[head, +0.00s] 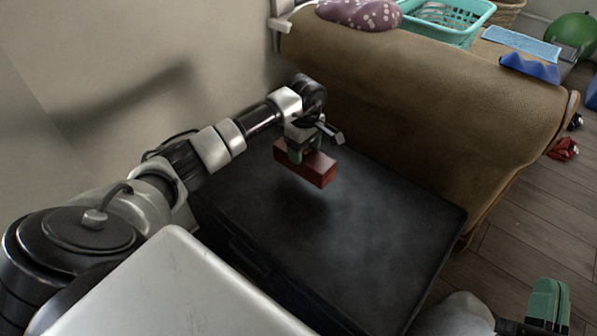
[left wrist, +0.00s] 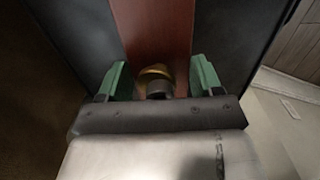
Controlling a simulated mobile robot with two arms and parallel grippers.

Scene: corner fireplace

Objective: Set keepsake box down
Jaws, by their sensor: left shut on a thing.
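The keepsake box (head: 316,171) is a long reddish-brown block, seen in the head view over the black chest (head: 370,225). A dark shadow lies on the chest below and in front of the box, so it looks held a little above the top. My left gripper (head: 301,152) is over the box's left end, shut on it. In the left wrist view the box (left wrist: 155,30) runs away between the green fingers, with a gold-coloured knob (left wrist: 156,72) between them. My right gripper (head: 549,304) is at the lower right, away from the box; its finger gap is unclear.
A brown sofa (head: 420,100) stands right behind the chest, with a turquoise basket (head: 450,18) and purple spotted cushion (head: 358,13) on top. A wall (head: 120,80) is on the left. The chest's front right area is bare. Red items (head: 563,149) lie on the wood floor.

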